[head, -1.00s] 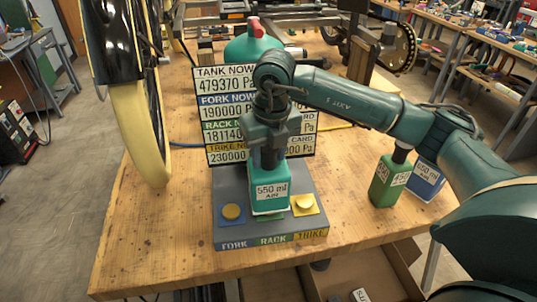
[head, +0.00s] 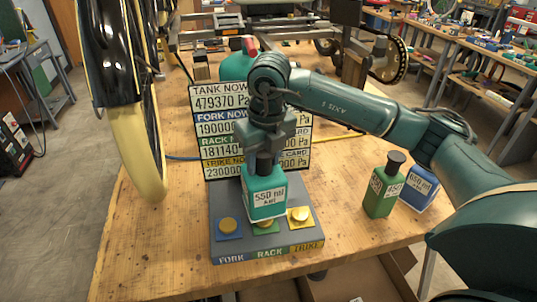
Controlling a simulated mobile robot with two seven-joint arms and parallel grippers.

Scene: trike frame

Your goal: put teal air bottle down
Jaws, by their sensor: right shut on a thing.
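The teal air bottle (head: 265,196), labelled 550 ml AIR, is upright in my right gripper (head: 264,158), which is shut on its dark neck. It is over the back middle part of the grey button base (head: 218,245), in front of the sign board. The green RACK pad (head: 266,228) shows just below the bottle's lower edge, partly hidden by it. I cannot tell for sure whether the bottle touches the base. My left gripper is not in view.
A pressure sign (head: 222,103) stands behind. A green bottle (head: 383,190) and a blue bottle (head: 419,187) stand right. A wheel (head: 139,150) is at left. Bare tabletop (head: 165,240) lies left of the base.

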